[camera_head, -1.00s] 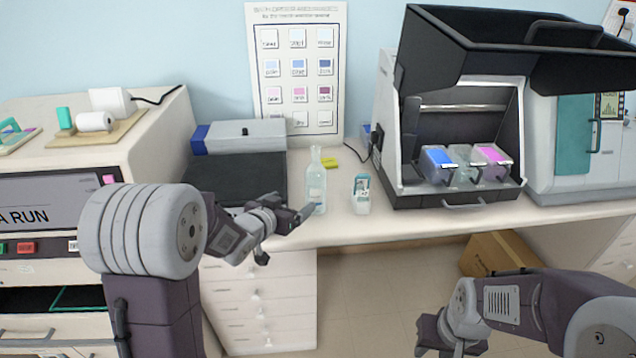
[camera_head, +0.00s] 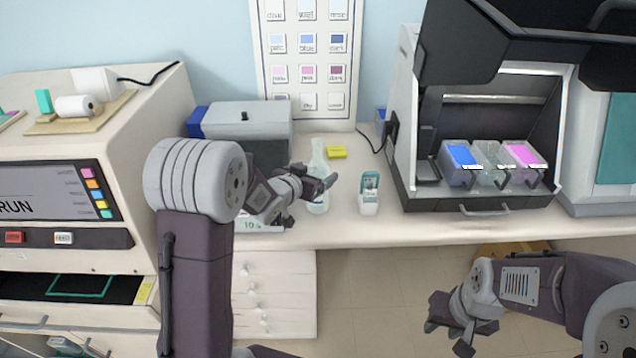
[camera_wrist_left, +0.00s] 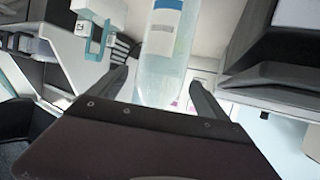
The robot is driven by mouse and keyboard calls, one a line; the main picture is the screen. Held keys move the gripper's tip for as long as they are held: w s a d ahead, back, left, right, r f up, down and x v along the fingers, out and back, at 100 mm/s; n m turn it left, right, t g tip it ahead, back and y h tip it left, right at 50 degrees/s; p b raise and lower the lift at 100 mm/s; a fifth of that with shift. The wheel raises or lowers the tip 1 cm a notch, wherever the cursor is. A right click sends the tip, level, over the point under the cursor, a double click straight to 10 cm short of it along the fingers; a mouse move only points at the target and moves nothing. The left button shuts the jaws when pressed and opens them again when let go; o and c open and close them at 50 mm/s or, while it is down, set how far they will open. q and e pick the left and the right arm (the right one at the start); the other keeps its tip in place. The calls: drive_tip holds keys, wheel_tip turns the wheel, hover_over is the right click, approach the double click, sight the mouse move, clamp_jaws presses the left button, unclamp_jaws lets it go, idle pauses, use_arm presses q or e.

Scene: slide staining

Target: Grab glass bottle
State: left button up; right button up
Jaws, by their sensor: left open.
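The glass bottle (camera_head: 318,165) is clear, with a narrow neck, and stands upright on the bench in the head view. My left gripper (camera_head: 326,183) is in front of it and hides part of its body. In the left wrist view the bottle (camera_wrist_left: 165,60), with a blue and white label, lies between the two open fingers of my left gripper (camera_wrist_left: 160,85). I cannot tell whether the fingers touch it. My right gripper (camera_head: 450,325) hangs low, in front of the bench at the right and away from the bottle; its jaw opening is unclear.
A small white and teal container (camera_head: 369,195) stands just right of the bottle. A yellow pad (camera_head: 336,152) lies behind. An open-lidded staining machine (camera_head: 455,208) with several dye jars is at the right. A grey box (camera_head: 240,120) stands behind at the left.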

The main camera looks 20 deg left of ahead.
use_arm(q)
drive_tip(key=x, duration=0.5)
drive_tip(key=shift+w+r+p, duration=0.1)
drive_tip(key=shift+w+p, duration=0.05)
drive_tip(key=shift+p, duration=0.25)
clamp_jaws()
drive_tip(key=shift+r, duration=0.15)
